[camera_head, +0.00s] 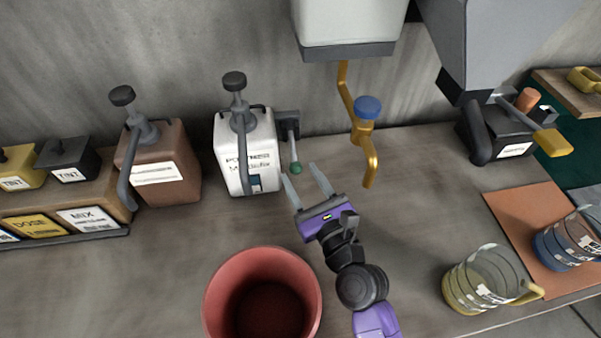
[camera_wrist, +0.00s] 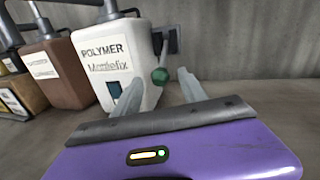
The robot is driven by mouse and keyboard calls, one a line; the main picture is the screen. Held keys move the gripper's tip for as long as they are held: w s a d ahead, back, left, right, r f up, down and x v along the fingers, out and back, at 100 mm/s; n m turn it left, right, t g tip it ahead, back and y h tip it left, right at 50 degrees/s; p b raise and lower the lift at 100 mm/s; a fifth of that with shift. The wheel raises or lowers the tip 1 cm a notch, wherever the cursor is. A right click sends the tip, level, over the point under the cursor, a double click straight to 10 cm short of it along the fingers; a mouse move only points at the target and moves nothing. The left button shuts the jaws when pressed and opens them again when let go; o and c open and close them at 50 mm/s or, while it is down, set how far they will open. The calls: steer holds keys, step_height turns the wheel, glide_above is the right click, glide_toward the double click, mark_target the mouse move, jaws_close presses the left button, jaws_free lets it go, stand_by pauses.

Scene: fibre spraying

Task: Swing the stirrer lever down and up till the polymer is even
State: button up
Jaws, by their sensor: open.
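The white polymer container (camera_head: 248,160) stands against the back wall, with its label and a small dark blue window on the front. Nothing is held.
A brown container (camera_head: 158,172) stands left of the polymer. A yellow tap with a blue knob (camera_head: 367,107) hangs to the right. A red bucket (camera_head: 312,300) stands in front. Glass jugs (camera_head: 487,275) stand at the right; the counter between is clear.

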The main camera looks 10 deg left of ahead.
steer(key=shift+w+a, duration=0.25)
steer(key=shift+w, duration=0.25)
jaws_close()
stand_by(1.2)
